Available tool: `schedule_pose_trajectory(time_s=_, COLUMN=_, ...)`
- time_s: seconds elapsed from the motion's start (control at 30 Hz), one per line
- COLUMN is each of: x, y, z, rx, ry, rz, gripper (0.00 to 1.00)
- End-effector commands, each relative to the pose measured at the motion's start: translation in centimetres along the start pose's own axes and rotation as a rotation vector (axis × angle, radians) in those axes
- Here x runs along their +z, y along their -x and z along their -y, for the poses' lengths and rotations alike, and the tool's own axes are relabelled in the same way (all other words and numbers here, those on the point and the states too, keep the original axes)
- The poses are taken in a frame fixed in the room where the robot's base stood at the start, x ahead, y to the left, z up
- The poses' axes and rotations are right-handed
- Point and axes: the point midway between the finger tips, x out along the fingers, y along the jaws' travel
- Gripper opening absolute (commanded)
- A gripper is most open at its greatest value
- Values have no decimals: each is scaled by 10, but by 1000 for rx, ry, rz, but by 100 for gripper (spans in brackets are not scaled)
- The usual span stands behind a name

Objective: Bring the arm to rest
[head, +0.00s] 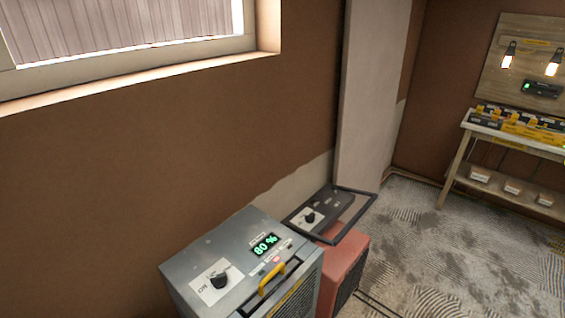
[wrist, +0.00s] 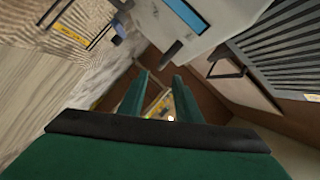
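My gripper (wrist: 160,76) shows in the wrist view, with two green fingers pointing away from the camera. The fingers stand apart with a clear gap between them, and nothing is held. The view past the fingertips is of a brown wall and a distant, brightly lit area. Neither my arm nor my gripper shows in the head view, so the arm's pose cannot be told from there.
A grey machine (head: 205,245) with an "80 %" display stands by the wall under the window (head: 130,35). A red machine (head: 345,265) with a dark tubular handle stands beside it. A workbench (head: 515,137) with yellow and black items is far right. The textured floor (head: 420,235) between is clear.

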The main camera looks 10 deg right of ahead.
Motion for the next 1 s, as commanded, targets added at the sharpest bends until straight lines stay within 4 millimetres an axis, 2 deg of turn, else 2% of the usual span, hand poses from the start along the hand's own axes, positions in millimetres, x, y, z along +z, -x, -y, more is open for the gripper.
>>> schedule_pose_trajectory(time_s=0.13, x=1, y=22, z=16, rx=-31, ry=81, rz=41, gripper=31)
schedule_pose_trajectory(time_s=0.27, x=3, y=61, z=52, rx=-96, ry=234, rz=110, gripper=31)
schedule_pose_trajectory(time_s=0.47, x=3, y=131, z=120, rx=-216, ry=499, rz=209, gripper=31)
schedule_pose_trajectory(time_s=0.7, x=-10, y=213, z=212, rx=-361, ry=799, rz=277, gripper=31)
schedule_pose_trajectory(time_s=0.9, x=-30, y=261, z=280, rx=-454, ry=1000, rz=290, gripper=31)
schedule_pose_trajectory(time_s=1.0, x=-38, y=274, z=302, rx=-481, ry=1061, rz=288, gripper=31)
